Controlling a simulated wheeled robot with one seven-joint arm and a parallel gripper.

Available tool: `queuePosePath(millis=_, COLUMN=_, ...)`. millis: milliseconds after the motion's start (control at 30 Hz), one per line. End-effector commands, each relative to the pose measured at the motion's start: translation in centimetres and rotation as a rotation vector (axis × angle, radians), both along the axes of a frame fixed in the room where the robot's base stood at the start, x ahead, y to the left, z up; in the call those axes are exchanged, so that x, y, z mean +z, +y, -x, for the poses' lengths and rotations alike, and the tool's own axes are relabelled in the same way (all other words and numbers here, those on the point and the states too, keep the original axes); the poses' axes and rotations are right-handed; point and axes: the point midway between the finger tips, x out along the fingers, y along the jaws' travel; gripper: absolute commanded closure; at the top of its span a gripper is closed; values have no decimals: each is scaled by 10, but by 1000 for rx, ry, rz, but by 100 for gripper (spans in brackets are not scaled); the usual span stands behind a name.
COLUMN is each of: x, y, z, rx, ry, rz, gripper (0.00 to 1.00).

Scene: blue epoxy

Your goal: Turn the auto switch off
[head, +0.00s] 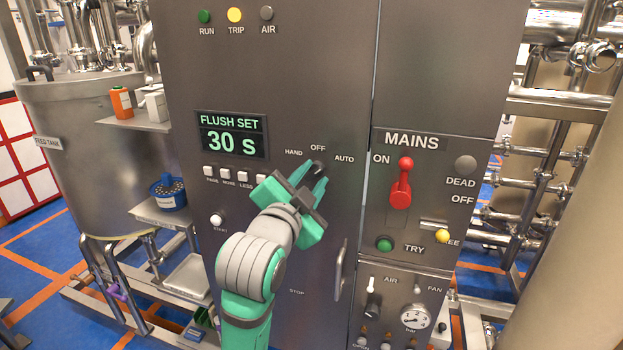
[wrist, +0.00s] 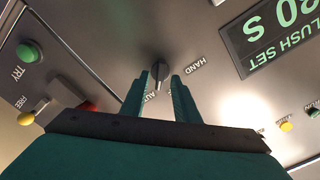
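The auto switch is a small dark rotary knob (head: 319,164) on the grey cabinet front, under the labels HAND, OFF and AUTO. In the wrist view, which is turned over, the knob (wrist: 159,72) shows just beyond and between my fingertips, with a pale pointer mark on it. I cannot tell surely which label the mark faces, as my fingers partly cover AUTO and OFF. My gripper (head: 315,173) is open, with one green finger on each side of the knob's line. It also shows in the wrist view (wrist: 160,77), with a gap between the fingers and nothing held.
A red MAINS lever (head: 401,188) stands out to the right of the knob. A display (head: 232,134) reading 30 S and a row of buttons are to the left. A vertical door handle (head: 341,270) is below. A green TRY button (head: 384,244) is at lower right.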

Motion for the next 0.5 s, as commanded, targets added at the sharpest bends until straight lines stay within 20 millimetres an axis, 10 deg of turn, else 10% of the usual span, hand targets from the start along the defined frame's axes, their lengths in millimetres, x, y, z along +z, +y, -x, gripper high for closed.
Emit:
queuePosePath(millis=133, x=0, y=0, z=0, rx=0, ry=0, rz=0, gripper=100)
queuePosePath(millis=500, x=0, y=0, z=0, rx=-1, ry=10, rz=28, gripper=100)
